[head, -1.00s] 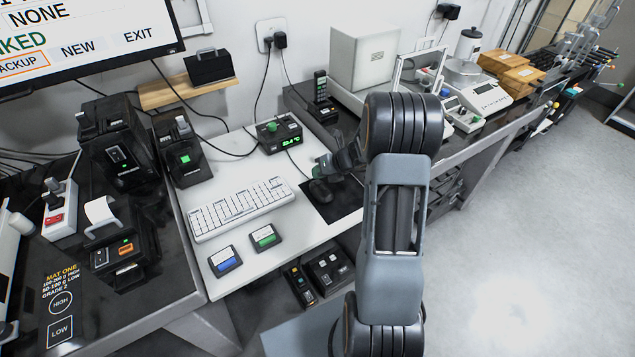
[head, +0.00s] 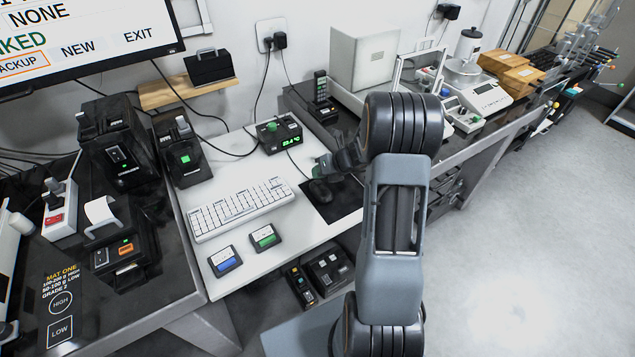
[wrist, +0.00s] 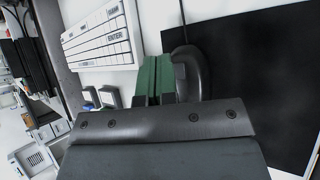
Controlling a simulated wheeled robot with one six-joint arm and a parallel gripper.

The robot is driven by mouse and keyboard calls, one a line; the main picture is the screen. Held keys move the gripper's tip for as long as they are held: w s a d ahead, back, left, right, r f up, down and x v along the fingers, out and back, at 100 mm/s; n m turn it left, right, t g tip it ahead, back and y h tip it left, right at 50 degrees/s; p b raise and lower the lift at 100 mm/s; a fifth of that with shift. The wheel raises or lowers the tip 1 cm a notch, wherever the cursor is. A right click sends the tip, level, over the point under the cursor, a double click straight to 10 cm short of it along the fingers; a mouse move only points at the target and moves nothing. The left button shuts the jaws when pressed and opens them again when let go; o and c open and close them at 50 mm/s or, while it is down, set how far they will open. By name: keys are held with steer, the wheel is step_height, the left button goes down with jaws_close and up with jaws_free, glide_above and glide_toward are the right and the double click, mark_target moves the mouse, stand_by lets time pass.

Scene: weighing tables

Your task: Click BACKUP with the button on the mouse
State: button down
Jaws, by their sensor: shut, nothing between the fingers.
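The screen (head: 90,30) at the upper left shows BACKUP (head: 22,65) in an orange outline, with NEW and EXIT beside it; its left part is cut off. The black mouse (head: 320,191) lies on a black mat (head: 343,205) right of the keyboard. In the wrist view the mouse (wrist: 192,68) is partly hidden by my gripper. My gripper (head: 320,168) is shut and empty, and its green fingertips (wrist: 154,78) are beside the mouse in the wrist view. I cannot tell whether they touch it. The mouse's button is not clear to see.
A white keyboard (head: 240,208) lies left of the mat, with a blue-marked box (head: 225,262) and a green-marked box (head: 265,238) in front. A black device with a green display (head: 280,134) stands behind. Bare mat shows right of the mouse in the wrist view.

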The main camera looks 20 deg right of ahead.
mark_target(319, 181)
steer(key=shift+f, duration=0.2)
steer(key=shift+f, duration=0.2)
steer(key=shift+f+b, duration=0.4)
stand_by(0.8)
steer(key=shift+r, duration=0.1)
steer(key=shift+r+p, duration=0.7)
steer(key=shift+p, duration=0.2)
step_height(319, 181, up, 5)
steer(key=p, duration=0.5)
steer(key=shift+r, duration=0.1)
stand_by(0.9)
